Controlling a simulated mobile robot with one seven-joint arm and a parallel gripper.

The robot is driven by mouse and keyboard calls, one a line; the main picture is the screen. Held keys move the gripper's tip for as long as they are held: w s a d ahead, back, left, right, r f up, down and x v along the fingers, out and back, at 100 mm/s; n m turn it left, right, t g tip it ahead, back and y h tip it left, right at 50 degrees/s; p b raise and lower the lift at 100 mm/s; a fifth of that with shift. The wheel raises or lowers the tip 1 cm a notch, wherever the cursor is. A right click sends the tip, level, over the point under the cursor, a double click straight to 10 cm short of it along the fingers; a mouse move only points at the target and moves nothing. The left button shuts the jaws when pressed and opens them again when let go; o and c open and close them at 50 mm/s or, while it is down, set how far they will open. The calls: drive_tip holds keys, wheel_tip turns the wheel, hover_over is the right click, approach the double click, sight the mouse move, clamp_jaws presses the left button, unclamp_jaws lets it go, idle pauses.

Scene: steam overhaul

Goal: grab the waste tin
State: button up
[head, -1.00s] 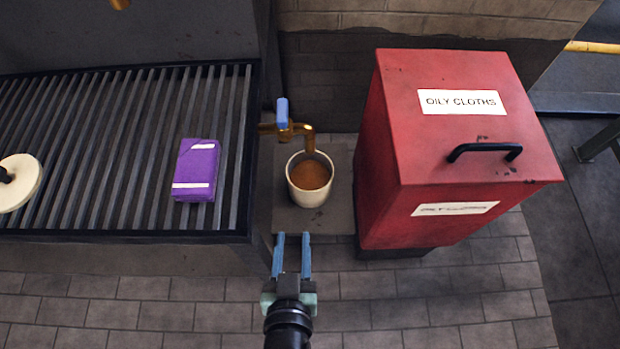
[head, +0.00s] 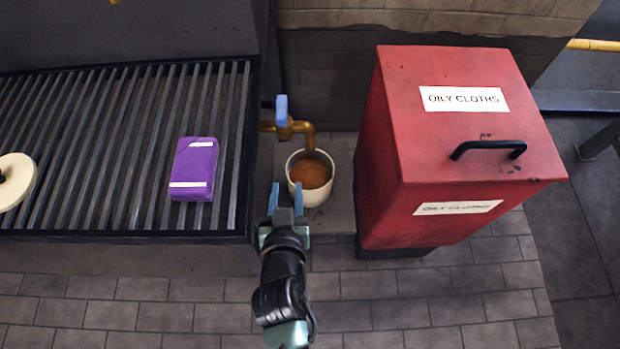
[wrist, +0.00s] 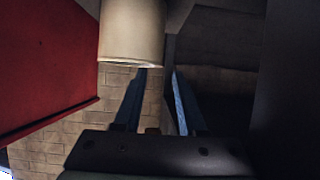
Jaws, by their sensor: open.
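The waste tin (head: 325,189) is a cream, round, open-topped tin with brown contents. It stands upright under the brass tap, between the slatted rack and the red bin. My gripper (head: 286,188) is open, its two blue fingers pointing at the tin's near left side. In the head view the left finger lies left of the tin and the right finger overlaps its lower left edge. In the wrist view the tin (wrist: 132,32) is at the top, just past the fingertips and left of the middle between them. The jaws (wrist: 158,78) are empty. I cannot tell whether a finger touches the tin.
A brass tap (head: 302,128) with a blue lever overhangs the tin. A red bin (head: 460,120) marked OILY CLOTHS stands close on the right. The slatted rack (head: 110,150) on the left carries a purple packet (head: 194,168) and a cream disc (head: 14,180). The paved floor in front is clear.

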drive_tip(key=b+x, duration=0.1)
drive_tip(key=x, duration=0.4)
drive_tip(key=shift+w, duration=0.4)
drive_tip(key=c, duration=0.6)
clamp_jaws()
drive_tip(key=shift+s+f, duration=0.15)
idle(0.5)
